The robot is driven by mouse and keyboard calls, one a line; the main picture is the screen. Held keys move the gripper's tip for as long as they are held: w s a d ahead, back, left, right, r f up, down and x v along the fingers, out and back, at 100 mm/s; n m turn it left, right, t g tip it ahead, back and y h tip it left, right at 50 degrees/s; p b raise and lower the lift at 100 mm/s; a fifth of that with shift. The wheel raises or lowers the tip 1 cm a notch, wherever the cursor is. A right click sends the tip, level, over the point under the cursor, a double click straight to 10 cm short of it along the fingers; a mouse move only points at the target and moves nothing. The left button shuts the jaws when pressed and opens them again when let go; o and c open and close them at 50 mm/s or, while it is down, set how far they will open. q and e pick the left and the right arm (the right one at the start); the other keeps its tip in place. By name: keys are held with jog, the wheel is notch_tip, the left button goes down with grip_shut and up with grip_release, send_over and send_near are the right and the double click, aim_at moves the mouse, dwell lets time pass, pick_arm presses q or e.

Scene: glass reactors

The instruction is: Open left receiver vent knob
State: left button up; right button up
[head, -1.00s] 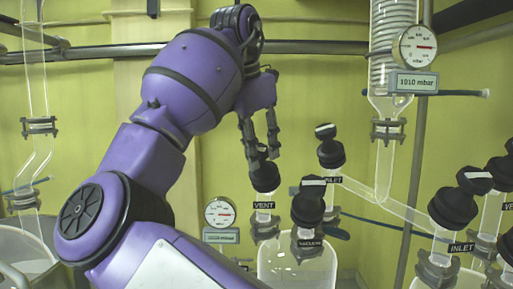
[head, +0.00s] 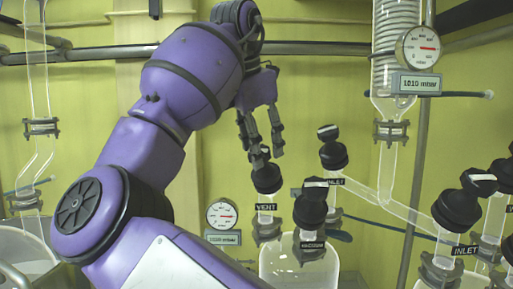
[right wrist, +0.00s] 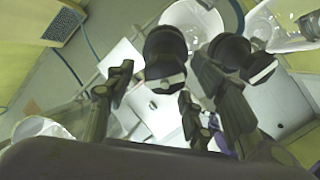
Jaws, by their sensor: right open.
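The black vent knob (head: 266,179) sits on a glass neck with a VENT label (head: 265,207), above the glass receiver vessel (head: 275,262). My right gripper (head: 266,154) is open, pointing down, with its fingers around or just above the top of the knob. In the right wrist view, the knob (right wrist: 165,52) with a pale stripe on its top lies between the spread fingers of my right gripper (right wrist: 168,100). I cannot tell whether any finger touches it. My left gripper is not in view.
The black vacuum knob (head: 311,207) stands close to the right of the vent knob. Inlet knobs (head: 332,155) (head: 456,210) are further right. A pressure gauge (head: 222,214) is at lower left, another (head: 418,47) at upper right.

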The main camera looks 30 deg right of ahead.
jog(key=v, duration=0.6)
jog(key=shift+r, duration=0.3)
jog(key=shift+s+a, duration=0.1)
jog(key=shift+a, duration=0.05)
